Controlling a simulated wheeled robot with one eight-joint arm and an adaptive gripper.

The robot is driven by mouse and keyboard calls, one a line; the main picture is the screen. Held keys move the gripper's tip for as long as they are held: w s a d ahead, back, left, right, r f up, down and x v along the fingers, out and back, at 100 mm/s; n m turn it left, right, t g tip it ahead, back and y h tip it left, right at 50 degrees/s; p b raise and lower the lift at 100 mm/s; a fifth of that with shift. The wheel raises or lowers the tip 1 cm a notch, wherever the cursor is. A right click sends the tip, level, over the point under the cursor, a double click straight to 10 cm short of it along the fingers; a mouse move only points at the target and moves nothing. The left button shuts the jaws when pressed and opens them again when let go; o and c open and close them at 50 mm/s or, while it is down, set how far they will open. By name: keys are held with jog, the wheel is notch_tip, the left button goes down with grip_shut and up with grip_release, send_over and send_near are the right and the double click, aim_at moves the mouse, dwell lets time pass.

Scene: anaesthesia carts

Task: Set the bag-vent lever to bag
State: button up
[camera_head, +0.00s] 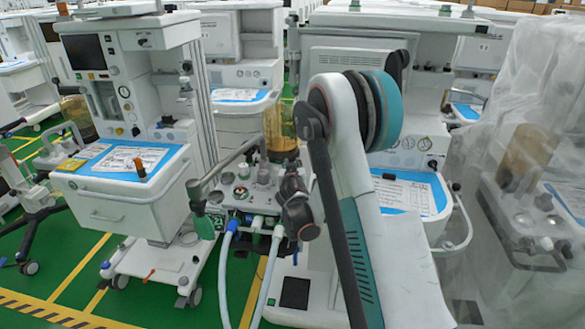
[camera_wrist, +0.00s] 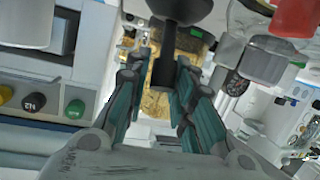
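My gripper (camera_head: 297,212) is at the absorber block (camera_head: 243,193) of the middle anaesthesia machine, in front of its amber canister (camera_head: 281,133). In the wrist view my gripper (camera_wrist: 160,75) has its two teal-padded fingers spread apart. A black part with a broad top and a narrow stem (camera_wrist: 164,68) reaches down between the fingers; it looks like the bag-vent lever, but I cannot be sure. I see no clear grip on it. In the head view my gripper and arm hide the lever, so its setting cannot be told.
Two corrugated hoses (camera_head: 266,277) hang below the block. A second cart (camera_head: 123,190) stands to the left, and a plastic-covered machine (camera_head: 530,180) to the right. Coloured knobs (camera_wrist: 34,101) show at left in the wrist view. Green floor is free at lower left.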

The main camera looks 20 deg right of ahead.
jog(key=shift+o, duration=0.7)
jog(key=shift+s, duration=0.1)
jog(key=v, duration=1.1)
jog(key=shift+s+a, duration=0.2)
jog(key=shift+s, duration=0.15)
jog(key=shift+r, duration=0.2)
jog(key=s+a+r+g+y, duration=0.1)
jog(key=s+a+r+g, duration=0.1)
jog(key=s+r, duration=0.45)
jog(key=s+a+r+n+g+y, duration=0.1)
jog(key=s+a, duration=0.2)
jog(key=s, duration=0.6)
jog(key=s+a+r+n+g+y, duration=0.1)
jog(key=s+a, duration=0.3)
jog(key=s, duration=0.5)
jog(key=s+a+r+n+g+y, duration=0.2)
jog(key=s+a+y, duration=0.1)
jog(key=s, duration=0.6)
jog(key=shift+s+a+g, duration=0.3)
jog(key=shift+a, duration=0.4)
